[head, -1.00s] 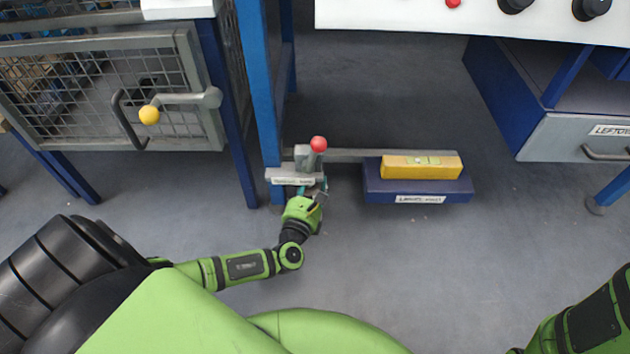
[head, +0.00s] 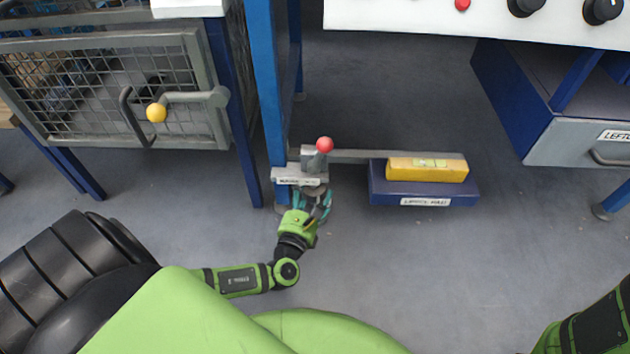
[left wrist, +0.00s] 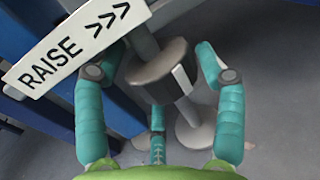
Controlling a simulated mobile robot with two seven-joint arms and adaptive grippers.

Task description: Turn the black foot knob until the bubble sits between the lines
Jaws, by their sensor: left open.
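The dark foot knob (left wrist: 158,64) has a pale stripe on its side and sits on a stem above a round grey foot (left wrist: 197,135) in the left wrist view. My left gripper (head: 313,203) is open below the bracket at the blue post in the head view. In the left wrist view its teal fingers (left wrist: 160,110) spread to the left, right and near side of the knob, without visibly gripping it. The yellow spirit level (head: 427,171) lies on a dark blue block; its green vial (head: 430,162) is too small to read the bubble. My right gripper is out of view.
A white "RAISE >>>" sign (left wrist: 78,45) hangs close over the left finger. A red ball (head: 325,144) tops a grey bracket by the blue post (head: 265,90). A grey bar runs right behind the blue block (head: 390,194). The floor in front is clear.

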